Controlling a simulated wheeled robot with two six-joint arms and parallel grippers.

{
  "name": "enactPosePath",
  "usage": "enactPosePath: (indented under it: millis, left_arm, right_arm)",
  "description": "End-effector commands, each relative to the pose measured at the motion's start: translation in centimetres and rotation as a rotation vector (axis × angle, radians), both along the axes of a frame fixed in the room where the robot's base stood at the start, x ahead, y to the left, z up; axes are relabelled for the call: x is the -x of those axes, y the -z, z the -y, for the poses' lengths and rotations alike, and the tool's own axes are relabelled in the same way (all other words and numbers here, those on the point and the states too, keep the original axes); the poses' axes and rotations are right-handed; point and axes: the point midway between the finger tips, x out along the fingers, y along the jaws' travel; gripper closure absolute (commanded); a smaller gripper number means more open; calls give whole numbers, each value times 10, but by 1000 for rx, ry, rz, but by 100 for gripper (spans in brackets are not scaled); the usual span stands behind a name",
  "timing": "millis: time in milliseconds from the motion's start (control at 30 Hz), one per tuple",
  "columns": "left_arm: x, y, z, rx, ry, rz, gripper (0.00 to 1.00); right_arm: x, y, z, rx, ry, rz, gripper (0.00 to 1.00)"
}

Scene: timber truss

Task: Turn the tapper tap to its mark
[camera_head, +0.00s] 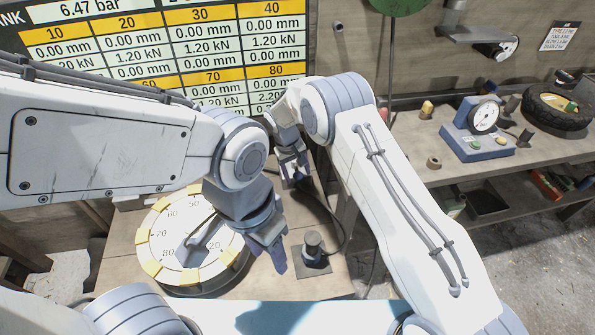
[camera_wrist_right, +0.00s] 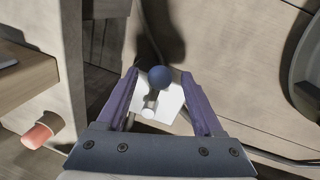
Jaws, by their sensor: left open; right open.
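In the right wrist view, a dark blue ball knob (camera_wrist_right: 160,77) sits over a small white plate (camera_wrist_right: 172,103) with a short pale cylinder; it may be the tapper tap. This knob is between the purple fingers of my right gripper (camera_wrist_right: 160,88), which are apart; I cannot tell whether they touch it. No mark is clear to me. In the head view my right gripper (camera_head: 294,175) is low over the back of the bench, and the tap is not clear there. My left gripper (camera_head: 276,262) is open and empty, pointing down beside the round dial.
The round numbered dial (camera_head: 160,245) with yellow blocks lies on the wooden bench, left of a black knobbed device (camera_head: 313,247) with a cable. A readings screen (camera_head: 150,50) stands behind. A side bench at right holds a gauge box (camera_head: 478,130) and a tyre (camera_head: 556,110).

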Motion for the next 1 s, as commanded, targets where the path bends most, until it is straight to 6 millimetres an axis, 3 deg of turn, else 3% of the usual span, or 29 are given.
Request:
enactPosePath:
  millis: [300, 333, 500, 1000]
  left_arm:
    - [0, 0, 0, 0, 0, 0, 50]
    - [0, 0, 0, 0, 0, 0, 50]
    - [0, 0, 0, 0, 0, 0, 50]
    - [0, 0, 0, 0, 0, 0, 50]
  right_arm:
    - [-1, 3, 0, -1, 0, 2, 31]
    - [-1, 3, 0, 0, 0, 1, 39]
    - [0, 3, 0, 0, 0, 1, 100]
    - [0, 3, 0, 0, 0, 1, 100]
